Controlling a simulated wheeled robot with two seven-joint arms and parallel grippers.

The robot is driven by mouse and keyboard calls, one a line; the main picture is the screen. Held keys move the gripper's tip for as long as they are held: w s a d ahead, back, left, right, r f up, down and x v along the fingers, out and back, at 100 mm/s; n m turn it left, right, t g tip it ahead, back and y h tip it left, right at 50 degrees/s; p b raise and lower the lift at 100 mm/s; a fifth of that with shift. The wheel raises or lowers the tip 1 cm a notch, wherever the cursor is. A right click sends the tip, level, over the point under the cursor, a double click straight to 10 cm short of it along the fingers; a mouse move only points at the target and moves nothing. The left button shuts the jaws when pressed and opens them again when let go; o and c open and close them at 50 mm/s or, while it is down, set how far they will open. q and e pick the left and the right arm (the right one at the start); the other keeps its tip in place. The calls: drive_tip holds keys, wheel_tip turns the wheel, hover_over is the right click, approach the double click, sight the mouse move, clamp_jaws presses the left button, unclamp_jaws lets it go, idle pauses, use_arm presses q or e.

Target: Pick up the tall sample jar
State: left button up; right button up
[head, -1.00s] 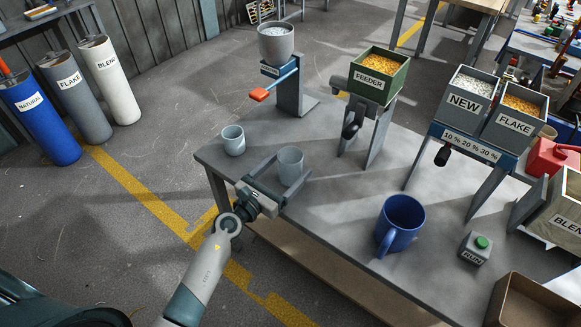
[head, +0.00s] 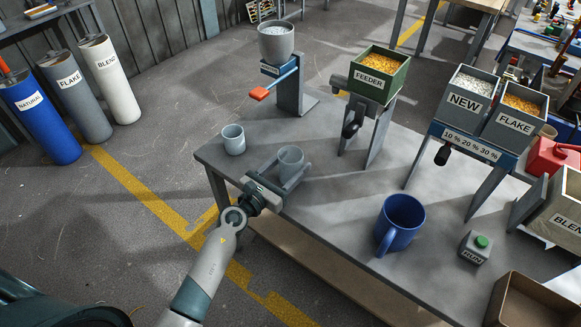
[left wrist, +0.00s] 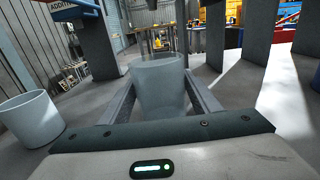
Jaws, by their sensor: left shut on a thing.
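The tall sample jar (head: 290,163) is a grey open-topped cup standing upright near the left end of the table. My left gripper (head: 284,173) is shut on it, with one finger on each side. In the left wrist view the jar (left wrist: 160,88) sits between the two fingers of my left gripper (left wrist: 162,98). Its lower part is hidden by the gripper body. I cannot tell whether its base is off the table. My right gripper is not in view.
A shorter grey jar (head: 233,139) stands just left of the held jar, also in the left wrist view (left wrist: 30,119). A hopper stand (head: 290,88) and the green feeder (head: 376,77) stand behind. A blue mug (head: 401,222) stands right. Table (head: 330,215) is clear between.

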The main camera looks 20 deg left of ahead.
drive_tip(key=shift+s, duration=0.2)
